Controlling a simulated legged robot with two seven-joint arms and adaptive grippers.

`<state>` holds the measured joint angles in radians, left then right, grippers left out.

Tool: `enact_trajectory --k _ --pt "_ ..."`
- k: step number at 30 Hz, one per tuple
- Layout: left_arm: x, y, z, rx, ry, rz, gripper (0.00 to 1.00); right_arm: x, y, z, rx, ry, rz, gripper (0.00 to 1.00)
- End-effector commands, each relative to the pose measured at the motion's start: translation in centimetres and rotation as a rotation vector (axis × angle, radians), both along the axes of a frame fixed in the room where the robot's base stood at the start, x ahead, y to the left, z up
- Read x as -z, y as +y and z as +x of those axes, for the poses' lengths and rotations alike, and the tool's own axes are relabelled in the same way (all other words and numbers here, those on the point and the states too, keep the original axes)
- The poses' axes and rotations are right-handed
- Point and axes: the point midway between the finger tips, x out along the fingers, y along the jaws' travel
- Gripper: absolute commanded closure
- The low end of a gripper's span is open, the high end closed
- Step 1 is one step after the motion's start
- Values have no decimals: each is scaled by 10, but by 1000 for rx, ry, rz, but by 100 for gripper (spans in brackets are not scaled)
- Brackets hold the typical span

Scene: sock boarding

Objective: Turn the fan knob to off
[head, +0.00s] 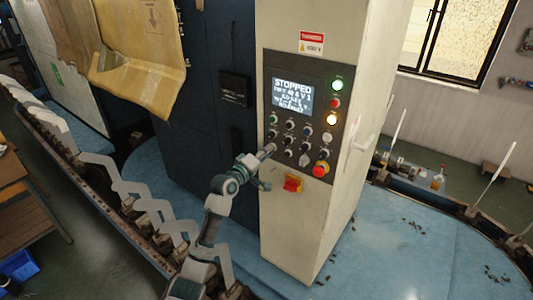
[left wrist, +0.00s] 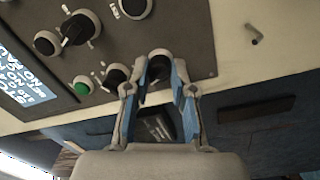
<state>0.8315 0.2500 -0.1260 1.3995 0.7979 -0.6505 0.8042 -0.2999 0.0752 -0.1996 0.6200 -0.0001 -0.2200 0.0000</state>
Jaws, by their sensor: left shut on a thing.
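The control panel (head: 298,115) is on the front of a cream cabinet and carries a screen reading "STOPPED" and rows of small black knobs. My left gripper (head: 269,149) reaches up to the panel's lower left knobs. In the left wrist view my left gripper (left wrist: 160,78) has its two blue-lined fingers on either side of a black knob (left wrist: 158,67) and is shut on it. The fingers partly hide this knob. I cannot read its label, so I cannot tell whether it is the fan knob. My right gripper is not in view.
Beside the held knob are another black knob (left wrist: 116,75) and a green button (left wrist: 82,88).

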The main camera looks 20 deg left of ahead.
Motion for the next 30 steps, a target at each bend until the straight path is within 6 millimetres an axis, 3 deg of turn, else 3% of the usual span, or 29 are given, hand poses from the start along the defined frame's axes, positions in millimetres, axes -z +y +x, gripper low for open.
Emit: enact_trajectory --k 10,25,26,27,29,30 --pt "-1 1 0 -2 42 -119 100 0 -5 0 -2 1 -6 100" --pt "0 1 0 -2 48 -137 100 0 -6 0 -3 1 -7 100" --pt "0 1 0 -2 48 -136 73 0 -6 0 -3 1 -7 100" --pt "0 1 0 -2 48 -136 63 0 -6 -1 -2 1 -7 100" --pt "0 1 0 -1 48 -136 50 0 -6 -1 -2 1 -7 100" --pt "0 1 0 -1 48 -136 50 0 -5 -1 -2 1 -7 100"
